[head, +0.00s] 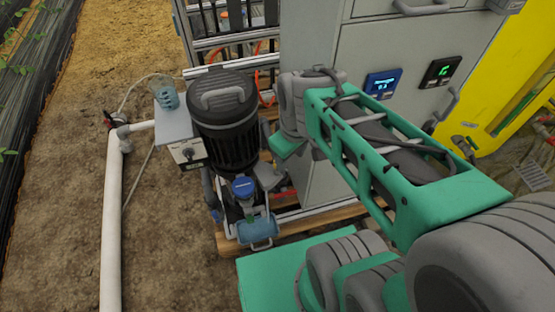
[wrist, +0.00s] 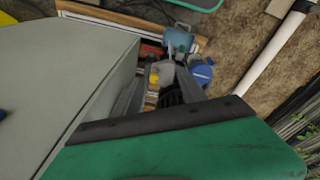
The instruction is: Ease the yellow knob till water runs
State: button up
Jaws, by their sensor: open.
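A small yellow knob (wrist: 154,79) shows in the wrist view, low between the grey cabinet side and the pump parts. In the head view I cannot make it out; my arm and the pump block that area. My gripper (wrist: 165,122) fills the bottom of the wrist view as a green body with a dark edge; it is open, with nothing seen held. The knob appears beyond that edge, apart from it. The pump has a black ribbed motor (head: 223,110), a blue cap (head: 243,187) and a light-blue cylinder (head: 258,230). No running water is visible.
The grey cabinet (head: 366,41) with two small displays stands close by my arm. A grey box (head: 180,143) holding a clear beaker (head: 167,97) is left of the motor. A white pipe (head: 112,220) runs along the open soil at left.

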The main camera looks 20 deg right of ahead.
notch_tip(320, 180, down, 6)
jog(key=m+g+b, duration=0.1)
jog(key=m+b, duration=0.2)
jog(key=m, duration=0.2)
jog(key=w+f+m, duration=0.1)
jog(key=w, duration=0.2)
jog(key=w+f+b, duration=0.1)
jog(key=w, duration=0.3)
jog(key=w+f+m+b, duration=0.1)
jog(key=w+f, duration=0.1)
jog(key=w, duration=0.2)
jog(key=shift+w+m+g, duration=0.1)
jog(key=shift+m+g, duration=0.2)
jog(key=shift+g, duration=0.1)
notch_tip(320, 180, down, 7)
jog(key=shift+f+b, duration=0.2)
jog(key=shift+b, duration=1)
jog(key=shift+c, duration=0.5)
grip_shut()
